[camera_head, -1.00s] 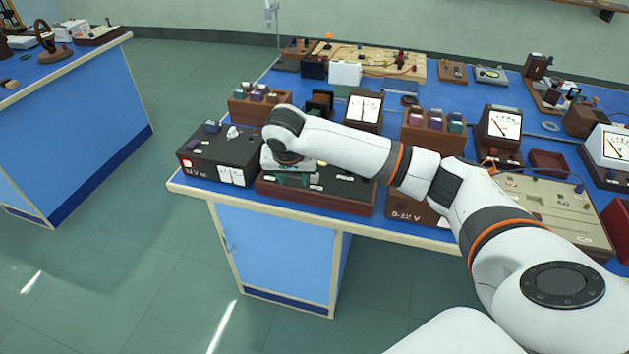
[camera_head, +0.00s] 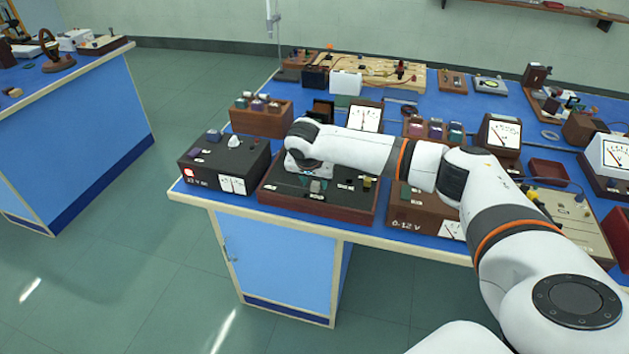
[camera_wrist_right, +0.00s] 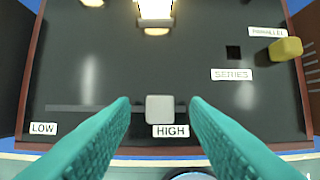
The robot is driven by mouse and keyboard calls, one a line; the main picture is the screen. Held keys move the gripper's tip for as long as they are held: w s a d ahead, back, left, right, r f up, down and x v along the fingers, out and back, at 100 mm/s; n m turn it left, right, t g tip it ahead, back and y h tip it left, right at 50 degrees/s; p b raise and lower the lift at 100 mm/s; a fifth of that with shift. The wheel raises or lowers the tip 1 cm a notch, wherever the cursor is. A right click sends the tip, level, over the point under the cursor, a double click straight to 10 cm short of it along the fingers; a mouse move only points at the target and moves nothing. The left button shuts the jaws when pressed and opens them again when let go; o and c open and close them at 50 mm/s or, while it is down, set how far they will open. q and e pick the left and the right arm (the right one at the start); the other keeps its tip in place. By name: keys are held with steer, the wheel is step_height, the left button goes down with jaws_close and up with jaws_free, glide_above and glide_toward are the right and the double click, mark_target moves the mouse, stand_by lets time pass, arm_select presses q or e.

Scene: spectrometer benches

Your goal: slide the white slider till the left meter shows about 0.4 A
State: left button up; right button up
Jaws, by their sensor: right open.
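The white slider (camera_wrist_right: 159,109) sits in a horizontal slot on a dark panel, beside the HIGH label and well right of the LOW label. My right gripper (camera_wrist_right: 160,104) is open, with one teal finger on each side of the slider and small gaps between. In the head view the panel box (camera_head: 345,208) has a wooden frame, and my right wrist hangs over it. The leftmost upright meter (camera_head: 364,115) stands behind the box with its needle near vertical; its scale is too small to read. My left gripper is out of view.
A yellow knob (camera_wrist_right: 286,49) and a lit lamp (camera_wrist_right: 155,10) are on the same panel.

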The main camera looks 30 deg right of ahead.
steer(key=shift+w+d+f, duration=0.15)
steer(key=shift+f, duration=0.4)
jaws_close()
steer(key=shift+r+p, duration=0.3)
steer(key=shift+p, duration=0.9)
steer(key=shift+w+a+f, duration=0.2)
jaws_free()
